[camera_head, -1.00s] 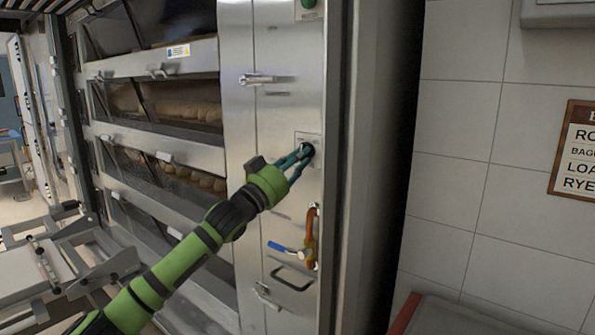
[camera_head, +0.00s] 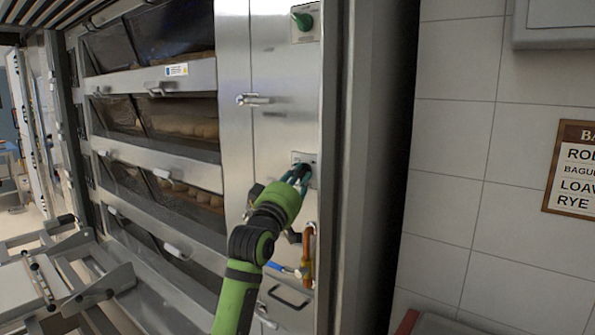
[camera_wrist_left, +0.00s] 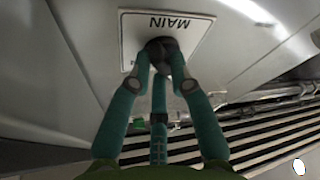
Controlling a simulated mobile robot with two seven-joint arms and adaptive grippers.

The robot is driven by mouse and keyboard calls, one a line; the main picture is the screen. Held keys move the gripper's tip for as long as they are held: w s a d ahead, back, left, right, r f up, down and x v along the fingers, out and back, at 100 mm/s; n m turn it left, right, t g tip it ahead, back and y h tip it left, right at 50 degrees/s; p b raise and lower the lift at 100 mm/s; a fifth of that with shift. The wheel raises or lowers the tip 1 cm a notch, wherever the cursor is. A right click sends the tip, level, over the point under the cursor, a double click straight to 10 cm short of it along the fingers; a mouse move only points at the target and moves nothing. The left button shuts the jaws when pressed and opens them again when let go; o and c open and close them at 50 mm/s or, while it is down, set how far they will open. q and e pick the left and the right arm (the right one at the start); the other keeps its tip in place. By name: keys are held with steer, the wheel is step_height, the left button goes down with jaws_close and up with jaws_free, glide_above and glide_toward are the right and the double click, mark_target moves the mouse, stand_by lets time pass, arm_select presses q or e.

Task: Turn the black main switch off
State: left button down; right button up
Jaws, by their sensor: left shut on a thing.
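The black main switch (camera_wrist_left: 160,48) sits on a white plate (camera_wrist_left: 190,25) that reads MAIN, upside down in the left wrist view. The teal fingers of my left gripper (camera_wrist_left: 160,72) are shut on the switch's black knob and cover part of it. In the head view, my left gripper (camera_head: 298,172) reaches up to the plate (camera_head: 311,160) on the steel oven panel, and its fingers and wrist hide most of the switch. My right gripper is not in view.
A green knob (camera_head: 303,21) is higher on the same panel. Deck ovens with bread stand left; a tiled wall (camera_head: 455,140) is right.

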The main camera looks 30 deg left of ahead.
arm_select(q)
steer(key=shift+r+n+y+p, duration=0.15)
steer(key=shift+n+y+p, duration=0.25)
steer(key=shift+n, duration=0.4)
steer(key=c, duration=1.1)
jaws_free()
steer(key=v, duration=1.2)
steer(key=shift+r, duration=0.15)
